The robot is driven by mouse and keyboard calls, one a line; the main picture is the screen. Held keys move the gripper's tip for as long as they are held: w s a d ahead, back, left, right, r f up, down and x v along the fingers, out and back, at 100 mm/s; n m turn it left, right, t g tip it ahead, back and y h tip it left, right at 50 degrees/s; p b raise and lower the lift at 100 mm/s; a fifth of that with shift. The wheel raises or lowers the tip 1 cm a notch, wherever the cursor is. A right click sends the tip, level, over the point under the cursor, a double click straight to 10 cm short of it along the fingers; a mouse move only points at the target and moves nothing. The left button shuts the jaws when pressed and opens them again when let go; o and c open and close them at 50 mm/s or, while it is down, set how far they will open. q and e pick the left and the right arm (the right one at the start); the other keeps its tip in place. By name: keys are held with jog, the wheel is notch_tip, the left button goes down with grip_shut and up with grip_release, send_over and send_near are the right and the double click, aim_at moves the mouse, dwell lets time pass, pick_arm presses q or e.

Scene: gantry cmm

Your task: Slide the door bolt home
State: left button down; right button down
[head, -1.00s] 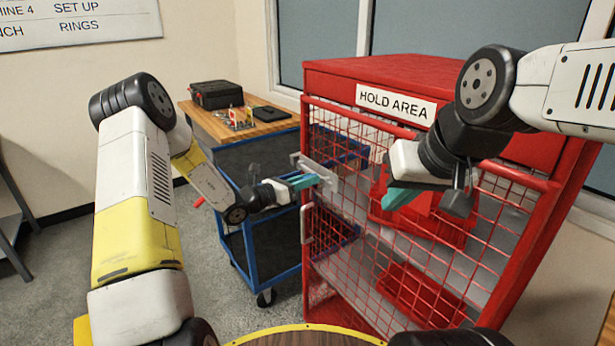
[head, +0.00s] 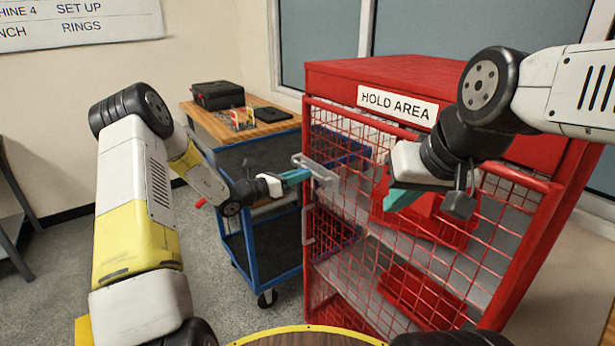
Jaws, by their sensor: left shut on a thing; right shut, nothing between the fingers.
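The door bolt (head: 320,172) is a light grey metal fitting at the upper left edge of the red mesh cage door (head: 400,240). My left gripper (head: 298,177) has teal fingers and is shut on the door bolt at its left end. The fingers hide the part they grip, and I cannot tell how far the bolt reaches past the door edge. My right gripper (head: 402,196) is shut and empty, in front of the upper mesh, apart from the bolt.
A grey door handle (head: 308,225) sits below the bolt. A blue cart (head: 262,250) stands left of the cage. Behind it, a wooden bench (head: 205,125) holds a black case (head: 217,95). Red bins (head: 425,290) are inside the cage. A yellow-rimmed round surface (head: 300,338) lies at the bottom.

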pick_arm(q)
jog(key=shift+w+a+r, duration=0.1)
jog(key=shift+w+a, duration=0.2)
jog(key=shift+w, duration=0.05)
jog(key=c, duration=1.2)
grip_release()
jog(key=shift+w, duration=0.1)
jog(key=v, duration=0.8)
jog(key=shift+d, duration=0.1)
